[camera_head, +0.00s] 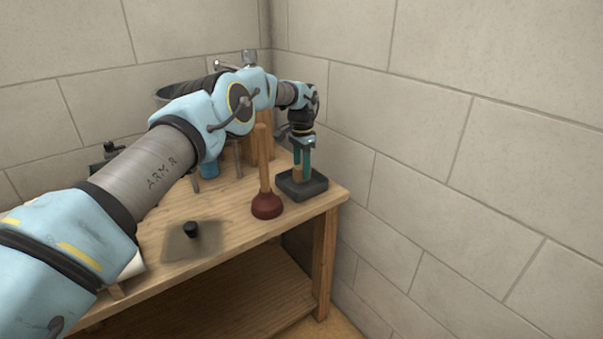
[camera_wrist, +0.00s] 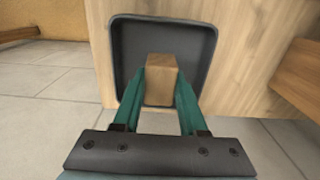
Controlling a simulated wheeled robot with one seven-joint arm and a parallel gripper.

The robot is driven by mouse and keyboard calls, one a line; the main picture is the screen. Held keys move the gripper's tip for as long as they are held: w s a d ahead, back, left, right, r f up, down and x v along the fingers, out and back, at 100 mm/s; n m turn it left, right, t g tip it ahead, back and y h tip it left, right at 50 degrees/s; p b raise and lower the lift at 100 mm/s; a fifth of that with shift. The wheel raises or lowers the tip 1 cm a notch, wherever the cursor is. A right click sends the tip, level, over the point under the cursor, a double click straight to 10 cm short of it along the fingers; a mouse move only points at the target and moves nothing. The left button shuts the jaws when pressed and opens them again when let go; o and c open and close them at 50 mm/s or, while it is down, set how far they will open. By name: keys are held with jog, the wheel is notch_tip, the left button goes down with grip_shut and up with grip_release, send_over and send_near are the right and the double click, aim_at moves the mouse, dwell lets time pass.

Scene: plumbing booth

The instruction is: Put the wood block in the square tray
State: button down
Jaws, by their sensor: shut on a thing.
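The wood block (camera_wrist: 161,78) is a small brown block between the two teal fingers of my gripper (camera_wrist: 160,84) in the wrist view. My gripper is shut on it. The dark square tray (camera_wrist: 120,52) lies under and around the block in that view. In the head view the tray (camera_head: 312,190) sits at the right corner of the wooden table. My gripper (camera_head: 301,168) points straight down over it, with the block (camera_head: 299,174) low between the fingers, within the tray's outline. Whether the block touches the tray floor I cannot tell.
A plunger (camera_head: 266,203) with a red-brown cup stands upright just left of the tray on the table (camera_head: 225,235). A black object (camera_head: 191,229) lies on a grey patch further left. A blue object (camera_head: 209,168) stands behind the plunger. Stone-block walls (camera_head: 440,130) close in behind and right.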

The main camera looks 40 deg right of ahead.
aim_at(301, 166)
jog(key=shift+f, duration=1.1)
jog(key=shift+f, duration=0.2)
jog(key=shift+c, duration=2.2)
grip_release()
jog(key=shift+r, duration=0.1)
jog(key=shift+r+p, duration=0.25)
jog(key=shift+p, duration=0.05)
notch_tip(301, 166, up, 12)
jog(key=shift+f+b, duration=0.1)
jog(key=shift+b, duration=1.15)
